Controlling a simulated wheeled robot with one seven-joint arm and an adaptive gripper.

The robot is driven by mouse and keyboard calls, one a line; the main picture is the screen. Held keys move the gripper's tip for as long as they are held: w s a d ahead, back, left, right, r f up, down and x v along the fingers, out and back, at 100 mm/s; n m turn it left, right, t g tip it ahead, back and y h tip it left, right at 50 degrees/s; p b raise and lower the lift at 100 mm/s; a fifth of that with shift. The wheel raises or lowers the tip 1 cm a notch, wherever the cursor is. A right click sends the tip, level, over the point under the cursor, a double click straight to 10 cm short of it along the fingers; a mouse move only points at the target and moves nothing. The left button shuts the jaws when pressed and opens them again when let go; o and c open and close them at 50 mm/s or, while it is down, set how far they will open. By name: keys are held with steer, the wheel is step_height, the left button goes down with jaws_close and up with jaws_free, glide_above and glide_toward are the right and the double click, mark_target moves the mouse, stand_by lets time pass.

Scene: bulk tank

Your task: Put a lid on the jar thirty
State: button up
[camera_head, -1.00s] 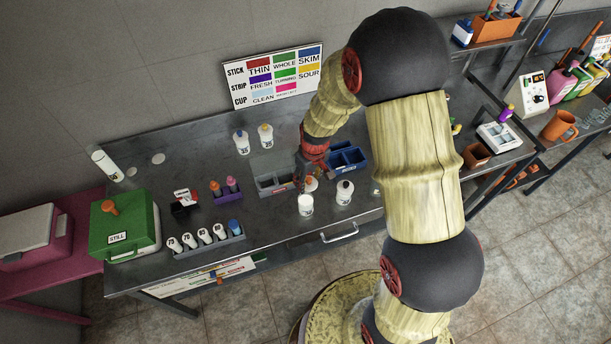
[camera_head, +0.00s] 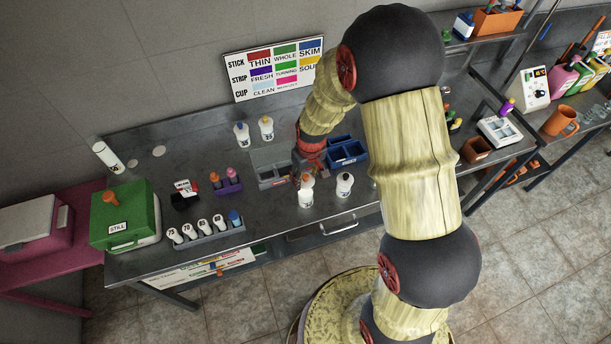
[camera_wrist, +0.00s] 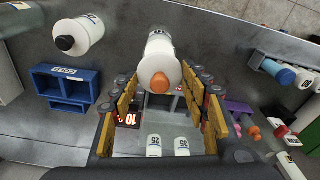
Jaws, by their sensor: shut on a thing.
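A white jar (camera_head: 306,193) stands near the front of the steel bench, its number too small to read surely. In the wrist view the same jar (camera_wrist: 162,52) points its top at my gripper. An orange lid (camera_wrist: 160,83) sits at the jar's mouth; whether it is fully seated I cannot tell. In the head view my gripper (camera_head: 305,176) is just above the jar and partly hidden by my arm.
Another white bottle (camera_head: 344,185) with a dark top stands close to the right. Two bottles (camera_head: 254,131) stand at the back. A rack (camera_head: 207,232) of numbered bottles and a green box (camera_head: 125,218) are left.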

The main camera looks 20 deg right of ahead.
steer(key=shift+f+b, duration=2.15)
steer(key=shift+f, duration=0.8)
steer(key=o, duration=1)
steer(key=r, duration=0.4)
steer(key=s+r, duration=0.1)
steer(key=r, duration=0.7)
steer(key=shift+s+d, duration=0.15)
steer(key=shift+d, duration=0.05)
